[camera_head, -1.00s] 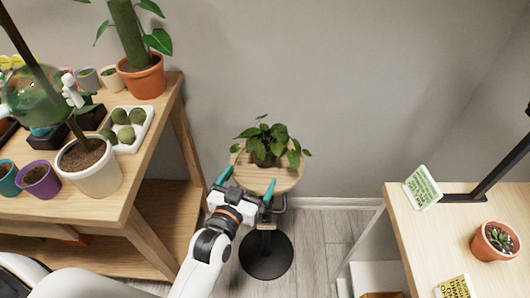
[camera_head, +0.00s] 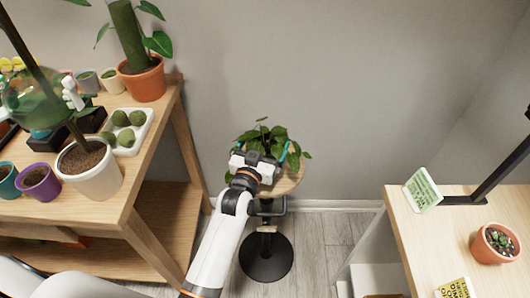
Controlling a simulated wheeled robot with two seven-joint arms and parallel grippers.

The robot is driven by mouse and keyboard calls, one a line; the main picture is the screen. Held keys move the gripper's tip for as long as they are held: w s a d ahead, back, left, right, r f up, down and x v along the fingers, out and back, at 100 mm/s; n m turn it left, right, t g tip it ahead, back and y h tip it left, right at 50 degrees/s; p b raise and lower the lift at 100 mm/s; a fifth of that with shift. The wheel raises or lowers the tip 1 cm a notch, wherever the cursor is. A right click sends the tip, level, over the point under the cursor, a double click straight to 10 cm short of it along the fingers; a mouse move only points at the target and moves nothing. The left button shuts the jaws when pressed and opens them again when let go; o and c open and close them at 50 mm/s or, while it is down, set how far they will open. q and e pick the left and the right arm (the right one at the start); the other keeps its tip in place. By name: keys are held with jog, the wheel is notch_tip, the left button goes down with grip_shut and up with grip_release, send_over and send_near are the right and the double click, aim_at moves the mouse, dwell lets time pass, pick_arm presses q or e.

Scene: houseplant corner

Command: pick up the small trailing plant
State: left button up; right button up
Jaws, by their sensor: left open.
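The small trailing plant (camera_head: 276,135) has green leaves and sits on a small round wooden stool top (camera_head: 289,184) in the middle of the view. My left gripper (camera_head: 264,148) is open, with its teal fingers reaching to either side of the plant. The gripper body covers the plant's pot and lower leaves, so I cannot tell whether the fingers touch it. My right gripper is not in view.
A wooden plant bench (camera_head: 150,173) on the left holds a white pot (camera_head: 98,180), a moss-ball tray (camera_head: 144,134) and a terracotta pot (camera_head: 143,82). A light table (camera_head: 448,240) at right holds a succulent pot (camera_head: 494,243) and a sign card (camera_head: 423,190). The wall is close behind the stool.

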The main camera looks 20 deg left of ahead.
pick_arm(q)
jog(key=shift+w, duration=0.6)
jog(key=c, duration=1.1)
